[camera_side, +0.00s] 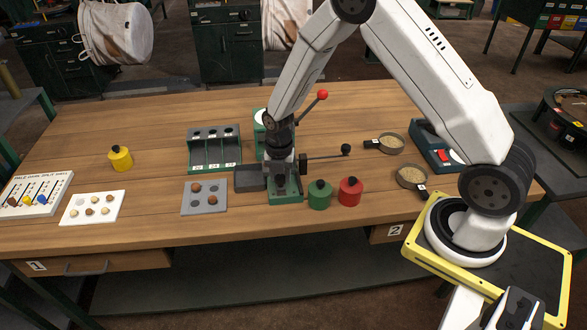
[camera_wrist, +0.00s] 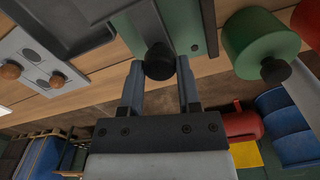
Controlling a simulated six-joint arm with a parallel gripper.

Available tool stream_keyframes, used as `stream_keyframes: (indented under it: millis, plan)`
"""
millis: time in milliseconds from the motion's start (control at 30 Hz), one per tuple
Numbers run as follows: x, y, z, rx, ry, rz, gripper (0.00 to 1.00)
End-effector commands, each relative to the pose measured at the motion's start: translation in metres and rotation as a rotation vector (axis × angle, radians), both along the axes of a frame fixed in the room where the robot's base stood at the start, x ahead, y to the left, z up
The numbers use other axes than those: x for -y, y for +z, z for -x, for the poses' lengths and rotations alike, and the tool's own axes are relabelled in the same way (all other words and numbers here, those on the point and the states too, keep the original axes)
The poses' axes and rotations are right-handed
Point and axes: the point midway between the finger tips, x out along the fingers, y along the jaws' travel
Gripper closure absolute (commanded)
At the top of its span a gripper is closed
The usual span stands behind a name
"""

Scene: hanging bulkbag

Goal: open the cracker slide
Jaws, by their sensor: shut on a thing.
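The cracker is a green stand (camera_side: 285,197) near the middle of the bench's front edge, mostly hidden behind my arm in the side view. A lever with a red ball (camera_side: 322,95) rises from it, and a bar with a black ball (camera_side: 346,150) sticks out to its right. In the wrist view, a round black knob (camera_wrist: 160,66) sits between my fingertips, in front of the green stand (camera_wrist: 172,18). My gripper (camera_wrist: 160,80) is shut on this knob, with one finger on each side. The slide behind the knob is mostly hidden.
A dark grey bin (camera_side: 250,179) stands left of the cracker, beside a grey tray with brown nuts (camera_side: 204,198). A green pot (camera_side: 319,195) and a red pot (camera_side: 350,191) stand close on the right. A green rack (camera_side: 215,150) is behind left. The bench front is narrow here.

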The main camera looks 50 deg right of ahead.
Motion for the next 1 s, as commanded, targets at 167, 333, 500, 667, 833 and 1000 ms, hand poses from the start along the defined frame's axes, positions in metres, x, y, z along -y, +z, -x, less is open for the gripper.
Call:
stream_keyframes:
  millis: [167, 333, 500, 667, 833, 1000]
  plan:
    - [0.000, 0.001, -0.002, 0.004, 0.000, 0.000, 0.32]
    - [0.000, 0.000, -0.001, 0.002, 0.000, 0.000, 0.22]
    - [0.000, 0.000, -0.001, 0.001, 0.000, 0.000, 0.22]
    - [0.001, 0.004, -0.001, 0.001, 0.000, 0.000, 0.22]
    - [0.001, 0.015, -0.001, 0.004, 0.000, 0.000, 0.22]
    - [0.001, 0.033, -0.002, 0.005, 0.000, 0.001, 0.22]
